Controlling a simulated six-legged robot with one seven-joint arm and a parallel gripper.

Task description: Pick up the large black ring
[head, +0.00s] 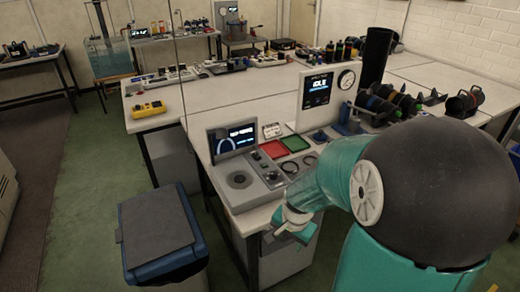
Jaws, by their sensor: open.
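Two small dark rings lie on the front workbench (240,218), right of the console and partly near my arm. One dark ring (290,173) is nearer the console, and another dark ring (310,165) is just to its right. I cannot tell for sure which is the large black ring. My gripper (289,238) is open, at the bench's front edge, lower in the picture than the rings and apart from them. Its fingers are small and partly hidden by my teal arm, and I see nothing held.
A grey console with a screen (232,141) stands left of the rings. Red (275,149) and green (295,143) trays lie behind them. A display panel (317,90) with a gauge stands farther back. A blue lidded bin (160,230) stands on the floor at left.

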